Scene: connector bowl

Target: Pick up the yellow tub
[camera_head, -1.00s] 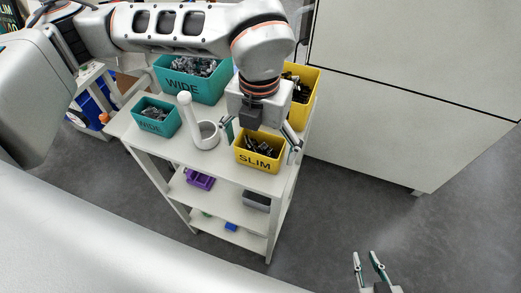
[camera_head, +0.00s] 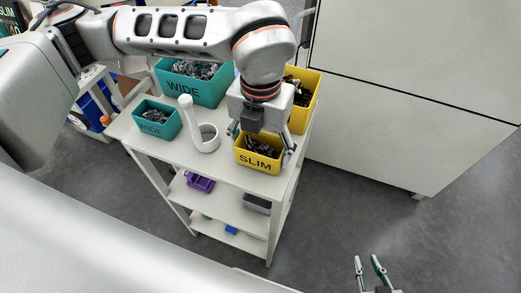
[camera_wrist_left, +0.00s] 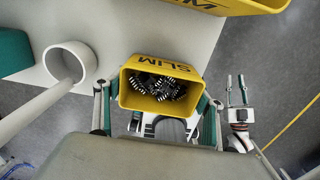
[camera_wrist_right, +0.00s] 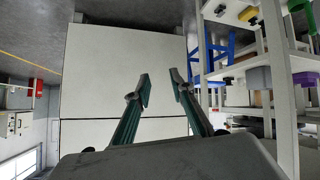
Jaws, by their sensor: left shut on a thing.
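The yellow tub (camera_head: 257,164), marked SLIM and holding dark connectors, is at the front right corner of the shelf unit's top. My left gripper (camera_head: 262,148) comes down over it, with one finger on each side. In the left wrist view the tub (camera_wrist_left: 160,104) sits between the two fingers of my left gripper (camera_wrist_left: 158,108), which are shut on its side walls. I cannot tell whether the tub's base touches the shelf. My right gripper (camera_head: 369,262) is open and empty above the floor, and its fingers (camera_wrist_right: 160,90) stand apart in the right wrist view.
A larger yellow bin (camera_head: 304,105) stands close behind the tub. A large teal WIDE bin (camera_head: 190,85), a small teal tub (camera_head: 157,120) and a white ring holder with a post (camera_head: 204,139) stand to the left. A white cabinet (camera_head: 410,100) stands at right.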

